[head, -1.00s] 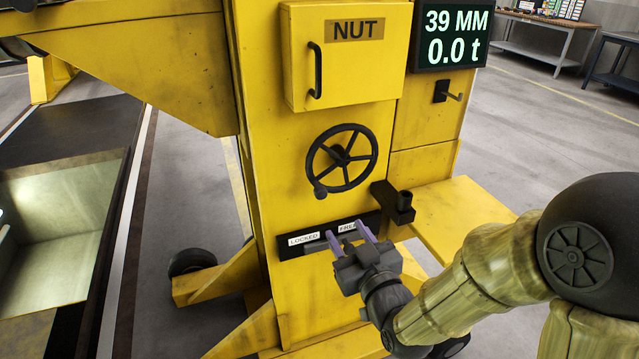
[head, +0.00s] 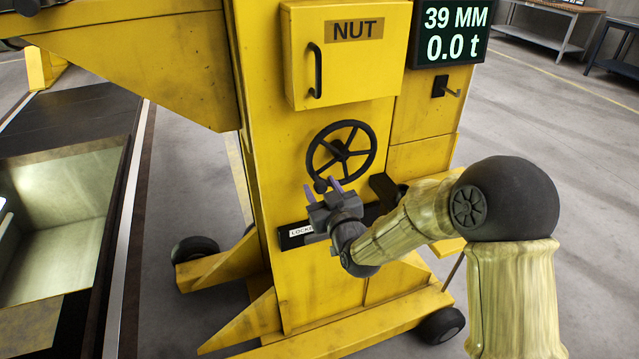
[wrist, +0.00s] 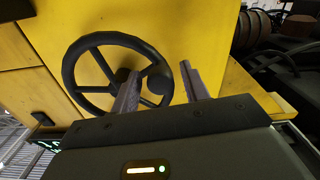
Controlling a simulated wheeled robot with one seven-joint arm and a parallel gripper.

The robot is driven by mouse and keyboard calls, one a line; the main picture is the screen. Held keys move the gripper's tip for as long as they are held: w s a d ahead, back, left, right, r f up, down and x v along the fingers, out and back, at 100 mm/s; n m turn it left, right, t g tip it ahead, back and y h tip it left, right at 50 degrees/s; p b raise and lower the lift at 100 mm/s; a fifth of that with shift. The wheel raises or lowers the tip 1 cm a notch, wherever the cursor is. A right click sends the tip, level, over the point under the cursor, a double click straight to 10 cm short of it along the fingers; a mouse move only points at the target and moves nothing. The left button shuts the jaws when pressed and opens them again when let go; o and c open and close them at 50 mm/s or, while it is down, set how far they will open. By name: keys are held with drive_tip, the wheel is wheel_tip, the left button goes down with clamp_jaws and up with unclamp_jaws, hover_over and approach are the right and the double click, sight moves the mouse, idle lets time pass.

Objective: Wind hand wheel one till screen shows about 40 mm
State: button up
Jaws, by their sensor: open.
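The black hand wheel (head: 341,152) is on the front of the yellow jack column, below the NUT box. Its crank knob (head: 321,186) sits at the lower left of the rim. My gripper (head: 321,189) is open at the knob, just below the wheel. In the wrist view the wheel (wrist: 92,47) fills the left and the round knob (wrist: 158,80) shows between the two open fingers (wrist: 160,88). I cannot tell whether either finger touches the knob. The screen (head: 453,34) reads 39 MM and 0.0 t.
The yellow NUT box (head: 347,73) with a black handle is above the wheel. The LOCKED plate (head: 297,232) is below, partly hidden by my gripper. A pit (head: 60,215) opens at left.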

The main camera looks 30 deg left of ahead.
drive_tip(key=shift+w+a, duration=0.45)
drive_tip(key=shift+a, duration=0.15)
clamp_jaws()
drive_tip(key=shift+r+m, duration=0.15)
drive_tip(key=shift+m, duration=0.15)
